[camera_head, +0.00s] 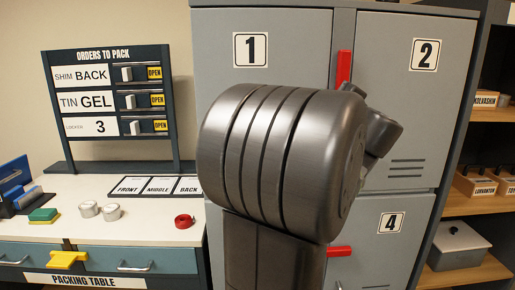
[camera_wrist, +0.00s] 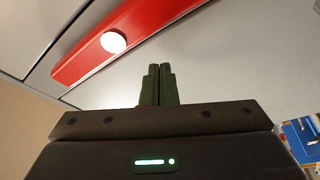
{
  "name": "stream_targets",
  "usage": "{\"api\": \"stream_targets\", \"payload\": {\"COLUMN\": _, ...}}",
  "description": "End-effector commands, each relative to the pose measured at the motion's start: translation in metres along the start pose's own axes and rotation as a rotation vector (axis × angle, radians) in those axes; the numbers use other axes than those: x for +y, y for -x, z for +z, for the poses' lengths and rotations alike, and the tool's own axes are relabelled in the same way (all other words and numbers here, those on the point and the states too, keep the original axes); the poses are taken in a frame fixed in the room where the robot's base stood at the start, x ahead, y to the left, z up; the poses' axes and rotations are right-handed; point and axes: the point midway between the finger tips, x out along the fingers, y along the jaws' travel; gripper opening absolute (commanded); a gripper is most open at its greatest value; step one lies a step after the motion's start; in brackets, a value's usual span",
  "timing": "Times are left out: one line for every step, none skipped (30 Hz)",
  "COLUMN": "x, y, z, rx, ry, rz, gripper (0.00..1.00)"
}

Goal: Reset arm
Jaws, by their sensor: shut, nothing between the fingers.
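My arm stands folded up in front of the grey lockers in the head view and hides part of them; my gripper itself does not show there. In the wrist view my gripper (camera_wrist: 158,84) has its two dark fingers together, with nothing between them. Behind them is a pale grey surface, and a red bar (camera_wrist: 130,35) with a round white spot lies beyond the fingers at the upper left. I cannot tell how far the fingers are from it.
Lockers marked 1 (camera_head: 250,50), 2 (camera_head: 425,55) and 4 (camera_head: 390,222) have red handles. Shelves (camera_head: 490,113) stand at right.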

Motion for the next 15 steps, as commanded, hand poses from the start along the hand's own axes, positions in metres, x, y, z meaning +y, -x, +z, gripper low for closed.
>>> {"api": "stream_targets", "payload": {"x": 0.005, "y": -0.001, "z": -0.006, "rx": -0.001, "ry": -0.055, "rz": 0.02, "gripper": 0.0}}
{"api": "stream_targets", "payload": {"x": 0.007, "y": -0.002, "z": -0.007, "rx": -0.002, "ry": -0.091, "rz": 0.033, "gripper": 0.0}}
{"api": "stream_targets", "payload": {"x": 0.01, "y": -0.002, "z": -0.01, "rx": -0.004, "ry": -0.141, "rz": 0.05, "gripper": 0.0}}
{"api": "stream_targets", "payload": {"x": 0.012, "y": -0.002, "z": -0.011, "rx": -0.005, "ry": -0.179, "rz": 0.063, "gripper": 0.0}}
{"api": "stream_targets", "payload": {"x": 0.014, "y": -0.003, "z": -0.013, "rx": -0.005, "ry": -0.217, "rz": 0.075, "gripper": 0.0}}
{"api": "stream_targets", "payload": {"x": 0.017, "y": -0.003, "z": -0.015, "rx": -0.007, "ry": -0.267, "rz": 0.092, "gripper": 0.0}}
{"api": "stream_targets", "payload": {"x": 0.019, "y": -0.003, "z": -0.017, "rx": -0.007, "ry": -0.306, "rz": 0.105, "gripper": 0.0}}
{"api": "stream_targets", "payload": {"x": 0.021, "y": -0.003, "z": -0.019, "rx": -0.006, "ry": -0.344, "rz": 0.117, "gripper": 0.0}}
{"api": "stream_targets", "payload": {"x": 0.024, "y": -0.003, "z": -0.021, "rx": -0.006, "ry": -0.395, "rz": 0.133, "gripper": 0.0}}
{"api": "stream_targets", "payload": {"x": 0.026, "y": -0.002, "z": -0.022, "rx": -0.005, "ry": -0.434, "rz": 0.145, "gripper": 0.0}}
{"api": "stream_targets", "payload": {"x": 0.027, "y": -0.002, "z": -0.024, "rx": -0.004, "ry": -0.472, "rz": 0.156, "gripper": 0.0}}
{"api": "stream_targets", "payload": {"x": 0.029, "y": -0.002, "z": -0.025, "rx": -0.003, "ry": -0.525, "rz": 0.171, "gripper": 0.0}}
{"api": "stream_targets", "payload": {"x": 0.031, "y": -0.002, "z": -0.027, "rx": -0.001, "ry": -0.565, "rz": 0.182, "gripper": 0.0}}
{"api": "stream_targets", "payload": {"x": 0.032, "y": -0.002, "z": -0.028, "rx": 0.0, "ry": -0.605, "rz": 0.194, "gripper": 0.0}}
{"api": "stream_targets", "payload": {"x": 0.034, "y": -0.001, "z": -0.03, "rx": 0.002, "ry": -0.658, "rz": 0.207, "gripper": 0.0}}
